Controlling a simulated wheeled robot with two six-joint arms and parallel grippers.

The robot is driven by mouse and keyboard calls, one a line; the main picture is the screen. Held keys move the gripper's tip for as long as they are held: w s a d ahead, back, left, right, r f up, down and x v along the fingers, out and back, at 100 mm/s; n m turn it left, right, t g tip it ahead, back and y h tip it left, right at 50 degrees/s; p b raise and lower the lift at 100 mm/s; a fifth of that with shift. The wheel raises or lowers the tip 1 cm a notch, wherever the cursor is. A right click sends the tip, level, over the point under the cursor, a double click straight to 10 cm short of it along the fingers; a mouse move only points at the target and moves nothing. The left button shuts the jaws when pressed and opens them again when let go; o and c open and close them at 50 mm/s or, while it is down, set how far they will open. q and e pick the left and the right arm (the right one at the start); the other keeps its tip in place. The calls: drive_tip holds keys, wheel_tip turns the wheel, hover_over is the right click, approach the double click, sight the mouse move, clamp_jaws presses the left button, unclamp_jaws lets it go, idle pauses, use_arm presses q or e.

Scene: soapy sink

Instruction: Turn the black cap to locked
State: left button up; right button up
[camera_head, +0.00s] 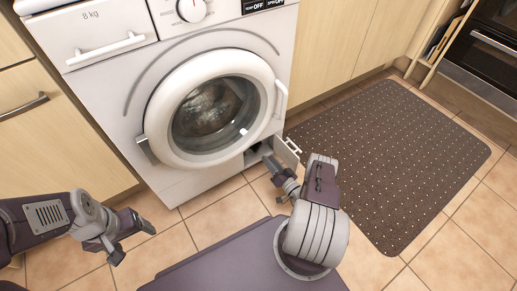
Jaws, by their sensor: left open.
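A white washing machine (140,95) stands against the cabinets. Low on its front right, a small service opening (252,157) is uncovered, with its little flap (286,152) swung out to the right. The black cap cannot be made out; the dark opening and my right gripper hide that spot. My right gripper (268,158) reaches into or right up to the opening. Its fingertips are too small and covered to tell whether they are apart. My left gripper (133,243) is open and empty above the floor tiles at lower left, away from the machine.
The round door (165,140) of the machine is shut, just above the opening. A dark dotted mat (400,155) lies on the tiled floor at right. An oven (485,50) stands at far right. Floor tiles (215,205) before the machine are clear.

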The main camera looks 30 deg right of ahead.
sight(259, 148)
drive_tip(key=w+b, duration=0.1)
drive_tip(key=w, duration=0.1)
drive_tip(key=w+b, duration=0.1)
drive_tip(key=w, duration=0.1)
drive_tip(key=w+b, duration=0.2)
drive_tip(key=shift+w+a+f, duration=0.3)
drive_tip(key=shift+w+a, duration=0.05)
drive_tip(key=shift+w+r, duration=0.2)
drive_tip(key=shift+w, duration=0.25)
clamp_jaws()
